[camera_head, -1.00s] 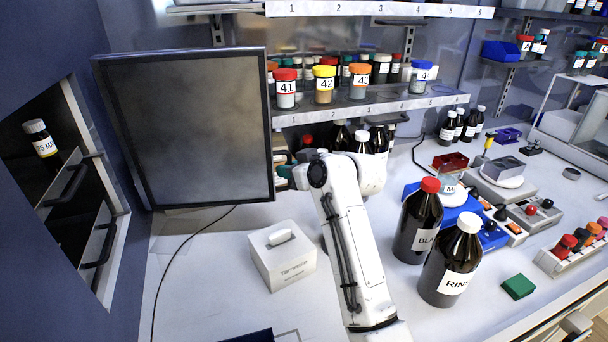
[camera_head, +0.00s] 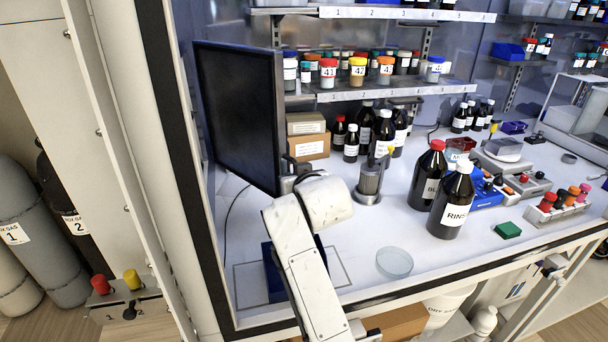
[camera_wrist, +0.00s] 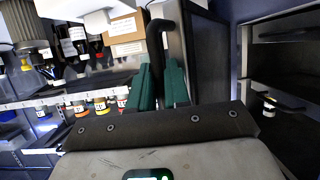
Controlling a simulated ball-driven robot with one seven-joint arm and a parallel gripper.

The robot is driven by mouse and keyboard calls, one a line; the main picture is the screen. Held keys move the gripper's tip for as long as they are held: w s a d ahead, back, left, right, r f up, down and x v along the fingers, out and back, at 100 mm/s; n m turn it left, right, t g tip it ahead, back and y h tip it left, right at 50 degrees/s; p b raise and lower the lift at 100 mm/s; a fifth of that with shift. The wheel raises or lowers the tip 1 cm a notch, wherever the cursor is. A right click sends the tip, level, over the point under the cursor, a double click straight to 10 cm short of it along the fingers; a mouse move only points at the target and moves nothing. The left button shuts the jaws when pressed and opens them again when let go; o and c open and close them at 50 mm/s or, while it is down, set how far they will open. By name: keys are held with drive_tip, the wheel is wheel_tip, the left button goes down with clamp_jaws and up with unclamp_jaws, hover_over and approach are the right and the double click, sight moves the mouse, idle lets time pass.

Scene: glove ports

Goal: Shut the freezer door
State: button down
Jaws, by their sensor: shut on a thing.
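The freezer door (camera_head: 240,115) is a dark, flat panel standing open at the left of the bench, seen at a slant in the head view. In the wrist view the door (camera_wrist: 207,55) is right of my fingers, and the dark freezer interior (camera_wrist: 285,75) with shelves and a small white-capped bottle is at the far right. A black bar handle (camera_wrist: 162,28) stands off the door. My gripper (camera_wrist: 162,85) has green fingers closed on this handle. In the head view my gripper is at the door's right edge, mostly hidden by my arm.
Brown bottles (camera_head: 452,205) stand on the bench to the right. A metal cup (camera_head: 369,182) and a glass dish (camera_head: 394,263) are near my arm. Shelves (camera_head: 400,95) with jars are behind. Gas cylinders (camera_head: 45,235) stand on the floor at left.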

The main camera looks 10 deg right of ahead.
drive_tip(key=s+a, duration=0.3)
drive_tip(key=a, duration=0.3)
drive_tip(key=shift+s+a+f, duration=0.15)
drive_tip(key=shift+s+a, duration=0.2)
drive_tip(key=shift+s, duration=0.05)
drive_tip(key=c, duration=1.4)
unclamp_jaws()
drive_tip(key=shift+w+d, duration=0.1)
drive_tip(key=shift+c, duration=0.2)
drive_tip(key=b+v, duration=0.1)
drive_tip(key=v, duration=1)
drive_tip(key=shift+d+b, duration=0.15)
drive_tip(key=shift+b, duration=0.15)
drive_tip(key=shift+w, duration=0.1)
